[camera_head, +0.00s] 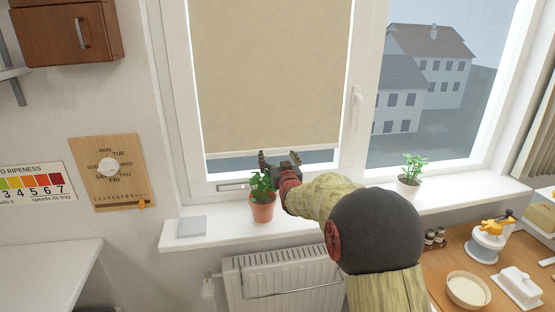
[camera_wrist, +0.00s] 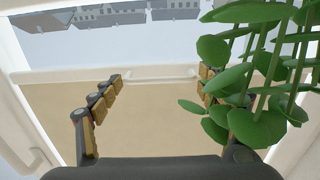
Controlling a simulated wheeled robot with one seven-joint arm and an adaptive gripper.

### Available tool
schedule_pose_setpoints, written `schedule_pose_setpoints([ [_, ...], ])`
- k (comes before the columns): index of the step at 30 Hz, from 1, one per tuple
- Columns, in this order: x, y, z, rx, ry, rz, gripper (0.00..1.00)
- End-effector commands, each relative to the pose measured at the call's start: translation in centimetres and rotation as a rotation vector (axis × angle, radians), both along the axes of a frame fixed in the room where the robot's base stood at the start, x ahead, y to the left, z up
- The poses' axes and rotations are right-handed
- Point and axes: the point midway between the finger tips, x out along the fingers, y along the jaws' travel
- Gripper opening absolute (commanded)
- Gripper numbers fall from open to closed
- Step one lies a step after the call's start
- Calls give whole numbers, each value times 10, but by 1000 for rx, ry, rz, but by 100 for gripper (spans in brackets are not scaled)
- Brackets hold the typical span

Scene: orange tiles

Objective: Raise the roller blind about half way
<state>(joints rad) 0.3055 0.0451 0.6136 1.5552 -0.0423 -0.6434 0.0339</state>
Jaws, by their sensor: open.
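The beige roller blind (camera_head: 270,75) covers most of the left window pane, with a strip of glass bare below it. Its pale bottom bar (camera_head: 225,155) hangs just above the sill. In the wrist view the picture is upside down; the blind (camera_wrist: 150,125) fills the lower part, and a white pull handle (camera_wrist: 160,76) is on the bottom bar (camera_wrist: 60,75). My gripper (camera_head: 279,159) is open in front of the bottom bar. In the wrist view my gripper (camera_wrist: 162,88) has a finger either side of the handle, apart from it. Leaves partly hide the right finger.
A potted plant (camera_head: 262,210) stands on the sill (camera_head: 230,235) close beside my gripper; its leaves (camera_wrist: 265,75) crowd the wrist view. Another plant (camera_head: 410,180) stands farther right. A grey block (camera_head: 192,226) lies left on the sill. A radiator (camera_head: 285,280) is below.

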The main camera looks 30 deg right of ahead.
Motion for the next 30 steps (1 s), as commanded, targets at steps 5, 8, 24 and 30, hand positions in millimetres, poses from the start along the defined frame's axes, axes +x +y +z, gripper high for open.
schedule_pose_setpoints([
  [5, 1, 0, 1, 0, -1, 0, 76],
  [8, 1, 0, 1, 0, 0, 0, 74],
  [24, 1, 0, 0, 0, 0, 1, 43],
  [30, 1, 0, 1, 1, -1, 1, 32],
])
